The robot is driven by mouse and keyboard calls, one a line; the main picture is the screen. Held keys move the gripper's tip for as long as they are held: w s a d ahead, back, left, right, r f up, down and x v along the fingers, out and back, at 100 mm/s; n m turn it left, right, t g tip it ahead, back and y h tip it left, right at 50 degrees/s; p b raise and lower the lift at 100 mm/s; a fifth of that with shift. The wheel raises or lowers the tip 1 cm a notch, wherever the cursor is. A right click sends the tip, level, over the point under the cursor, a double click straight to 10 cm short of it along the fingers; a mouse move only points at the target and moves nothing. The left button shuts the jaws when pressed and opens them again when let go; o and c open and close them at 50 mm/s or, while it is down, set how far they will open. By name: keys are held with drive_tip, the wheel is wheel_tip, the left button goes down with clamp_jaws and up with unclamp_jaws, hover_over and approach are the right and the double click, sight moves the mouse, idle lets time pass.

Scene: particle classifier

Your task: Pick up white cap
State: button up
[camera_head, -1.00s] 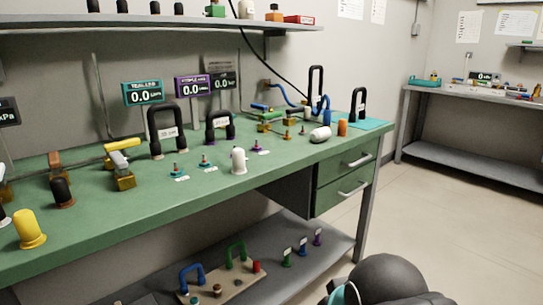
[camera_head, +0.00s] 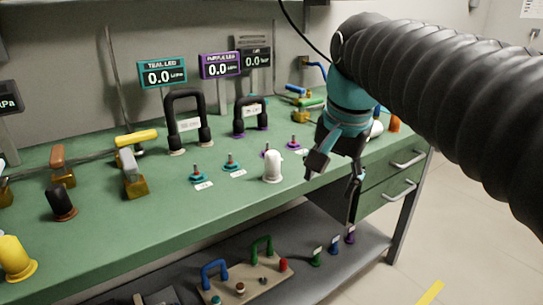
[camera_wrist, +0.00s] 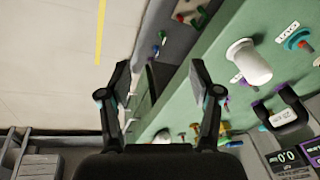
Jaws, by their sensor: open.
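A white cap (camera_head: 272,167) stands upright on the green bench top near its front edge. It also shows in the wrist view (camera_wrist: 248,62), to the right of the fingers. My gripper (camera_head: 335,180) is open and empty, to the right of the white cap and apart from it, by the bench's front edge. Its two spread fingers (camera_wrist: 160,80) show in the wrist view with nothing between them. Another white piece (camera_head: 377,129) lies farther right on the bench, partly hidden behind my gripper.
Small red-topped valves (camera_head: 231,162) stand behind the cap. A yellow cap (camera_head: 17,258) is at the left. A lower shelf (camera_head: 345,262) holds a board with small hoses. The bench top left of the white cap has free room.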

drive_tip(key=w+a+r+m+g+p, duration=0.1)
drive_tip(key=w+a+r+m, duration=0.3)
drive_tip(key=w+r, duration=0.25)
wheel_tip(320, 180, up, 4)
drive_tip(key=m+g, duration=0.2)
drive_tip(key=m, duration=0.2)
hover_over(273, 153)
drive_tip(key=w, duration=0.1)
wheel_tip(273, 153, down, 7)
drive_tip(key=shift+d+f+b, duration=0.15)
drive_tip(key=shift+f+b, duration=0.05)
drive_tip(key=shift+b, duration=0.45)
drive_tip(key=shift+s+f+b, duration=0.2)
drive_tip(key=shift+f+b, duration=0.2)
drive_tip(key=shift+f, duration=0.95)
drive_tip(key=shift+s+f+b, duration=0.2)
drive_tip(key=shift+f+b, duration=0.15)
drive_tip(key=shift+f, duration=0.95)
drive_tip(key=c, duration=1.1)
